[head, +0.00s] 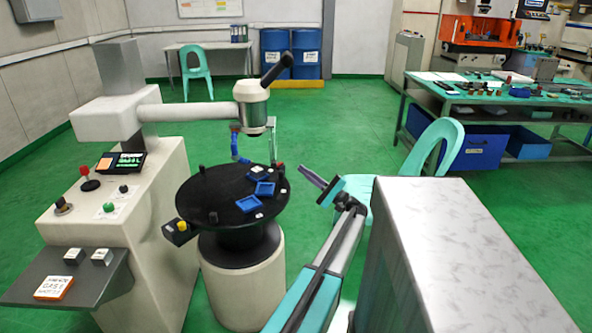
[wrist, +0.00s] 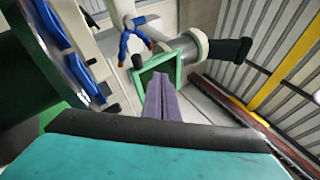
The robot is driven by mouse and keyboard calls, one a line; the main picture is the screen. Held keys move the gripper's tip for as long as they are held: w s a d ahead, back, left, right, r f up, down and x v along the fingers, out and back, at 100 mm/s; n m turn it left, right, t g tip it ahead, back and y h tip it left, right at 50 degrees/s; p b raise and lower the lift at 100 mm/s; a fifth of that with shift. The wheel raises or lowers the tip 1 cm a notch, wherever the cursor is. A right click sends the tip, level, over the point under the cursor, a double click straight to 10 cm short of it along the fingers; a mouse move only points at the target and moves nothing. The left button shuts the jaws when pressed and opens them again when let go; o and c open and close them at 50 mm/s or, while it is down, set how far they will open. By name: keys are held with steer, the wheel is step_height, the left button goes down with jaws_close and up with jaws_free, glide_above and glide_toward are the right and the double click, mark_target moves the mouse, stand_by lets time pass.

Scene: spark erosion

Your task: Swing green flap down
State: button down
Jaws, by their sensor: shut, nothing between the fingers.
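The green flap (wrist: 178,66) shows in the wrist view as a square green frame below the machine's grey cylindrical head. In the head view a thin pale green edge (head: 275,146), which seems to be the same flap, stands at the far right rim of the black round table. My gripper (head: 304,170) is to the right of the round table, its purple fingers pointing toward it. In the wrist view my gripper (wrist: 160,78) is shut and empty. Its fingertips overlap the flap's lower left part; I cannot tell whether they touch.
The black round table (head: 215,190) carries blue trays (head: 254,203) and several dark posts. A blue hose (head: 235,147) hangs above it. A beige control cabinet (head: 160,230) stands left. A grey-topped block (head: 470,240) is right of my arm, close by. A green chair (head: 440,140) stands behind.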

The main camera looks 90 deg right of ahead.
steer(key=v, duration=0.2)
steer(key=b+v, duration=0.1)
steer(key=v, duration=0.2)
steer(key=shift+w+f, duration=0.2)
steer(key=shift+f, duration=0.05)
stand_by(0.3)
